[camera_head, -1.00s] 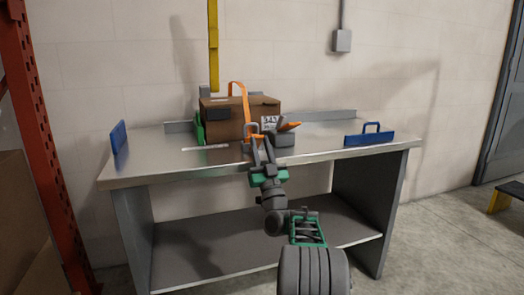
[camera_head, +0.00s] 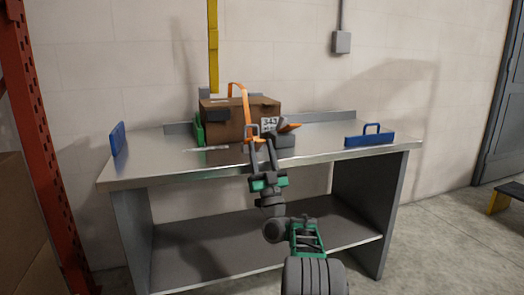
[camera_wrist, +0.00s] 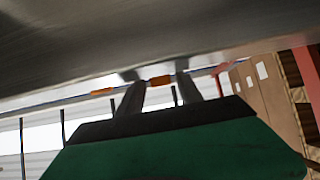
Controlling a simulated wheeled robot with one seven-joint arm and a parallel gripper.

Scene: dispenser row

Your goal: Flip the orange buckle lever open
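The buckle is a grey block (camera_head: 283,140) on the bench, at the front right corner of the brown box, with an orange lever (camera_head: 289,127) on top that slants up to the right. My gripper (camera_head: 260,139) is at the bench's front side, just left of the buckle in the head view. Its two fingers are spread apart with no object visibly clamped. In the wrist view, a small orange piece (camera_wrist: 160,81) shows between the fingertips (camera_wrist: 158,88); I cannot tell whether it is the lever or the strap, nor whether anything touches.
The brown box (camera_head: 228,123) has an orange strap (camera_head: 240,90) looping over it and a green part (camera_head: 198,129) at its left. Blue-handled pieces stand at the bench's left (camera_head: 118,138) and right (camera_head: 368,140). The metal bench top (camera_head: 160,165) is mostly clear.

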